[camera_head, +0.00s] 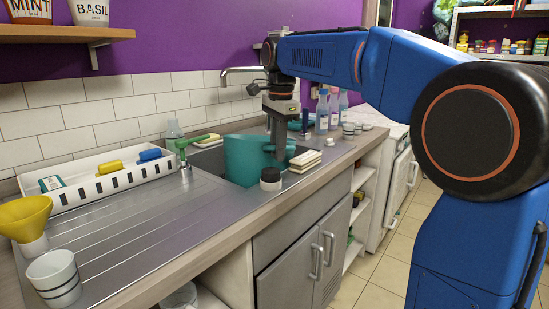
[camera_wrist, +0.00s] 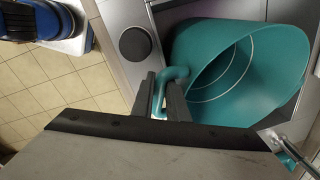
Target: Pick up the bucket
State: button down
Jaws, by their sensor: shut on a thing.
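The bucket (camera_head: 247,160) is teal and stands over the sink area of the counter in the head view. In the wrist view the bucket (camera_wrist: 205,50) lies to the right, with its open mouth showing and its inside empty. My gripper (camera_head: 278,150) points down at the bucket's right side. In the wrist view my gripper (camera_wrist: 168,96) has its two dark fingers on either side of the bucket's teal handle, shut on it. I cannot tell whether the bucket's base touches the surface below.
A white tray (camera_head: 100,185), yellow funnel (camera_head: 24,218) and striped cup (camera_head: 54,277) stand farther left.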

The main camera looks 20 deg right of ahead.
notch_tip(320, 180, up, 17)
jog(key=shift+f, duration=0.2)
dwell(0.3)
